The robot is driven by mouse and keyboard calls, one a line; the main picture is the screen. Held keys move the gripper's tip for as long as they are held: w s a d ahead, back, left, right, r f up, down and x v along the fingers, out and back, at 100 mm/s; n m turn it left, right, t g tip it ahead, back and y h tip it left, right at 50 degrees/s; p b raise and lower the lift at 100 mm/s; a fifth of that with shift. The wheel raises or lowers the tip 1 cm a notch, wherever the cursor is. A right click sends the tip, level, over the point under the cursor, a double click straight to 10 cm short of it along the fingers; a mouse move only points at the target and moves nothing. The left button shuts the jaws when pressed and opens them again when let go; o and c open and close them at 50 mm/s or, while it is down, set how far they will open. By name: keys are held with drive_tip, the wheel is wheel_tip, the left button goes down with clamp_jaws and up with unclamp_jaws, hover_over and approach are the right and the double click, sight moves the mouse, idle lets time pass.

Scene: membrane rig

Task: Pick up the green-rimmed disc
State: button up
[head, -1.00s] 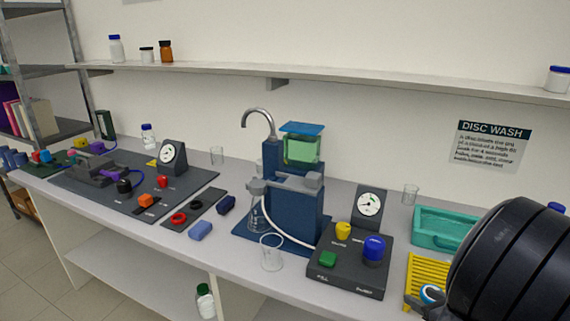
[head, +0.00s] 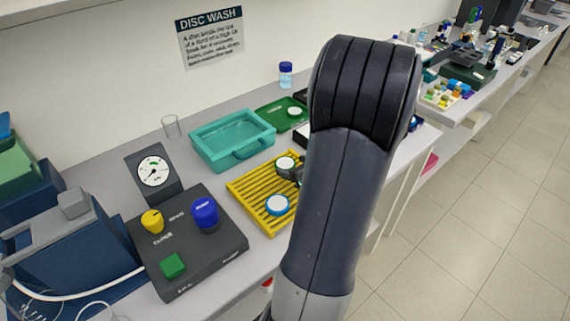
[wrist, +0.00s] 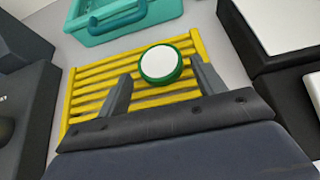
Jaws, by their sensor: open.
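The green-rimmed disc (wrist: 161,62) has a white top and lies on the yellow slatted rack (wrist: 88,94) in the wrist view. My gripper (wrist: 160,76) is open, with one finger on each side of the disc's near part. The disc shows mostly beyond the fingertips; I cannot tell whether a finger touches it. In the head view, a white-topped disc (head: 285,163) lies by my gripper (head: 291,172) on the rack (head: 247,193), and my arm hides part of the rack. A blue-rimmed disc (head: 277,205) lies nearer on the same rack.
A teal basin (head: 232,138) stands behind the rack. A green tray (head: 274,117) with a white disc (head: 295,111) is beyond it. A dark control box (head: 188,250) with knobs and a gauge (head: 152,171) stands to the left. Dark boxes (wrist: 268,80) flank the rack on the right.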

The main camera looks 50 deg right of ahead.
sight(291, 167)
drive_tip(key=shift+x, duration=1.1)
drive_tip(key=c, duration=0.8)
drive_tip(key=shift+o, duration=0.2)
drive_tip(key=shift+r, duration=0.1)
wheel_tip(291, 167, up, 10)
drive_tip(key=p, duration=0.1)
drive_tip(key=shift+p, duration=0.3)
